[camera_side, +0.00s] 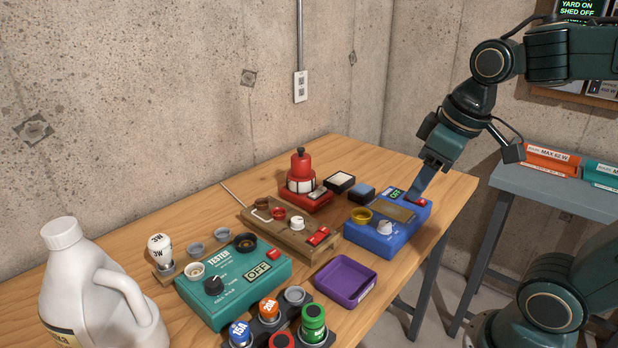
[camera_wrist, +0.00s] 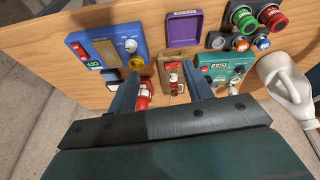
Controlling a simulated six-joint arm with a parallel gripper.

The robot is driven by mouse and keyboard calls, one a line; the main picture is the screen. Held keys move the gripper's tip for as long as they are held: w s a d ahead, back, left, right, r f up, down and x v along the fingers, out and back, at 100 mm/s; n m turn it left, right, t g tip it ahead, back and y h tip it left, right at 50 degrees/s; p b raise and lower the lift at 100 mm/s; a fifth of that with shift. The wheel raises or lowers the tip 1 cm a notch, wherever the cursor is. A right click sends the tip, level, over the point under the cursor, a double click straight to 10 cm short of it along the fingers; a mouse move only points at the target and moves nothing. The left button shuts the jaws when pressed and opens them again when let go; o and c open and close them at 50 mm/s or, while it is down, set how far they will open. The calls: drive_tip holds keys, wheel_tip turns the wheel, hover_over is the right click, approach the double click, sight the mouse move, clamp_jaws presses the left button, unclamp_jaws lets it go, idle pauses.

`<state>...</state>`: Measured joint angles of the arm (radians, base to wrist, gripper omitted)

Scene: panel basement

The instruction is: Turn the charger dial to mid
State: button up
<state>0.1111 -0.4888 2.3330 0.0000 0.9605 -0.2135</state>
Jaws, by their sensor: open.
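The blue box (camera_side: 388,240), which I take to be the charger, sits near the right end of the wooden bench. Its white dial (camera_side: 385,228) is on the front part of its top, with a yellow ring, a brown panel, a red switch and a small green display. The dial's pointer is too small to read. In the wrist view the box (camera_wrist: 135,62) is at upper left, its white dial (camera_wrist: 130,45) at its right side. My gripper (camera_side: 420,193) is behind the box's right end; contact cannot be told. In the wrist view the fingers (camera_wrist: 163,76) are apart and empty.
A purple tray (camera_side: 344,281), a brown wooden unit (camera_side: 290,236) and a teal tester (camera_side: 232,283) reading OFF stand left of the box. A red lamp-like device (camera_side: 302,185) is behind. Coloured caps (camera_side: 268,308) and a white jug (camera_side: 95,290) are at the front left.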

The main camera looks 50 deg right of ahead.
drive_tip(key=w+d+f+n+g, duration=0.1)
drive_tip(key=w+d+g, duration=0.1)
drive_tip(key=w+d, duration=0.25)
drive_tip(key=n+g, duration=0.2)
hover_over(386, 223)
wheel_tip(386, 223, down, 4)
drive_tip(key=shift+r, duration=0.1)
wheel_tip(386, 223, down, 14)
drive_tip(key=shift+r, duration=0.1)
idle(0.6)
drive_tip(key=c, duration=1)
